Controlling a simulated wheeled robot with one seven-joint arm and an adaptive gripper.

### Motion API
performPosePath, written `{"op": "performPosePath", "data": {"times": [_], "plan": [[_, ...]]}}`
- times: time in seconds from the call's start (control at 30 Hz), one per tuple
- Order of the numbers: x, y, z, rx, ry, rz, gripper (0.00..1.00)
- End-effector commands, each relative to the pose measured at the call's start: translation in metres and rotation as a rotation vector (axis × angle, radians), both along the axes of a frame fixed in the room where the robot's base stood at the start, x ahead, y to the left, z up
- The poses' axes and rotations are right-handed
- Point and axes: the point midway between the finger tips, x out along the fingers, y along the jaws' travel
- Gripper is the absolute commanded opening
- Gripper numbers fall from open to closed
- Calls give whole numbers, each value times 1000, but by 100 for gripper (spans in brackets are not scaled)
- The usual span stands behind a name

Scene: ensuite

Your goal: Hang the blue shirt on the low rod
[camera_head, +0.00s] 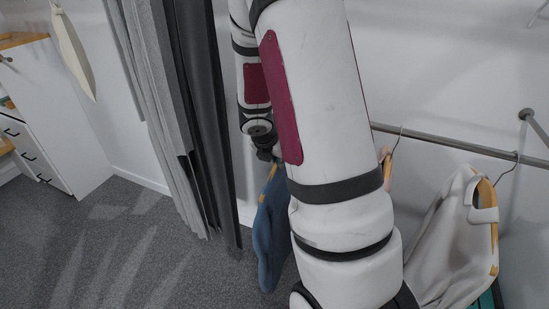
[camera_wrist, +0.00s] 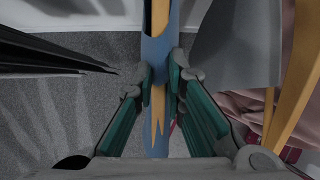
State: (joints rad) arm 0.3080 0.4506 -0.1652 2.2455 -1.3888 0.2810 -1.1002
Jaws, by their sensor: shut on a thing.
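The blue shirt (camera_head: 270,232) hangs below my gripper (camera_head: 264,153) in the head view, left of my large arm link. My gripper is shut on the shirt and its wooden hanger; the wrist view shows both blue cloth (camera_wrist: 153,48) and wood (camera_wrist: 158,105) between the fingers (camera_wrist: 161,80). The low rod (camera_head: 445,144) runs along the white wall to the right, and its left part is hidden behind my arm. The shirt is apart from the visible part of the rod. The hanger's hook cannot be made out.
A light grey garment (camera_head: 445,245) on a wooden hanger hangs from the rod at right. A pink garment (camera_wrist: 250,108) hangs nearer my arm. Dark grey curtains (camera_head: 205,110) stand left of the shirt. Carpeted floor (camera_head: 110,240) is open at left, before a white cabinet (camera_head: 50,130).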

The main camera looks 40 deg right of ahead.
Motion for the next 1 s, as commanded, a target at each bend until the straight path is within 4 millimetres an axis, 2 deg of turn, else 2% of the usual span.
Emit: {"op": "performPosePath", "data": {"times": [0.43, 0.47, 0.53, 0.87, 1.0], "plan": [[0, -1, -1, -1, -1, -1, 0], [0, -1, -2, -1, -1, -1, 18], [0, -1, -2, -1, -1, -1, 34], [0, 0, -2, 1, 0, -1, 35], [-2, 3, 7, -2, -3, -2, 35]]}}
